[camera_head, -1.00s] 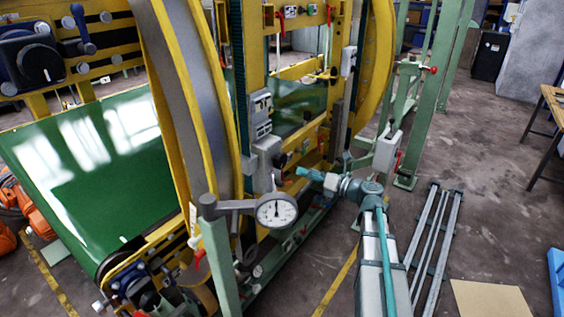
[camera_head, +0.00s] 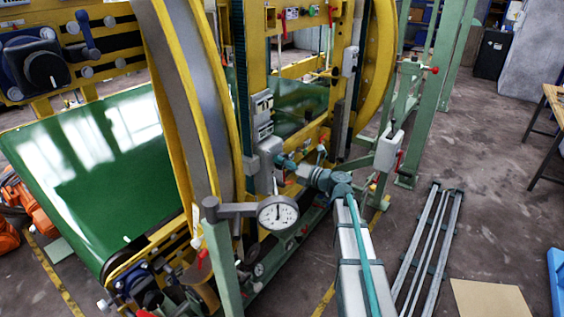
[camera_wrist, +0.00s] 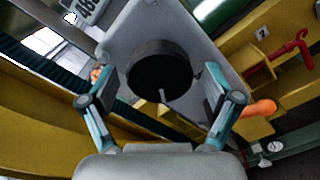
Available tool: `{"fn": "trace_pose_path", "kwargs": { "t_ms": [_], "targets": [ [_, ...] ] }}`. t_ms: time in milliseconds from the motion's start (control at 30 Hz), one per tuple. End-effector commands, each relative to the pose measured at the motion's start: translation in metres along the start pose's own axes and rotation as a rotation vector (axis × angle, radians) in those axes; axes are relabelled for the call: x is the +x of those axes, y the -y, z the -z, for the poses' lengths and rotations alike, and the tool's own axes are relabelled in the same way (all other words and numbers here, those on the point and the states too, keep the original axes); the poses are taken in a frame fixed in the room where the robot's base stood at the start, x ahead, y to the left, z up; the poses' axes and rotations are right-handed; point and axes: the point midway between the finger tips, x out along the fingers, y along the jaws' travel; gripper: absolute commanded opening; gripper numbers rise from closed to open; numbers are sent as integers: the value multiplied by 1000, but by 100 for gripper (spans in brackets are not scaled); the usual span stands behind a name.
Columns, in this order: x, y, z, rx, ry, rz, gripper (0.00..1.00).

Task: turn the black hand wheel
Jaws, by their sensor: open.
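The black hand wheel (camera_wrist: 158,68) is a round dark knob on a grey housing (camera_wrist: 128,30) in the wrist view. A pale mark shows at its lower edge. My gripper (camera_wrist: 159,84) is open, with one teal finger on each side of the wheel. Whether the fingers touch it I cannot tell. In the head view my gripper (camera_head: 281,163) is at the grey housing on the yellow frame, right of the curved ring. The wheel itself is hidden or too small to make out there.
A round dial gauge (camera_head: 277,212) on a grey bracket stands in front of my gripper. A green post with a grey box (camera_head: 388,150) is to the right. An orange handle (camera_wrist: 262,108) and a red handle (camera_wrist: 290,50) lie right of the fingers.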

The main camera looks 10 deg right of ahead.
Motion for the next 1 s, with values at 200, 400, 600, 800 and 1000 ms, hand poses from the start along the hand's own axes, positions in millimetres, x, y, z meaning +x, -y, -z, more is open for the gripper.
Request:
{"fn": "trace_pose_path", "kwargs": {
  "t_ms": [200, 400, 600, 800, 1000],
  "targets": [
    [6, 0, 0, 0, 1, 0, 89],
    [6, 0, 0, 0, 1, 0, 86],
    [6, 0, 0, 0, 1, 0, 52],
    [6, 0, 0, -1, 1, 0, 29],
    [6, 0, 0, -21, 1, 0, 29]
  ]
}}
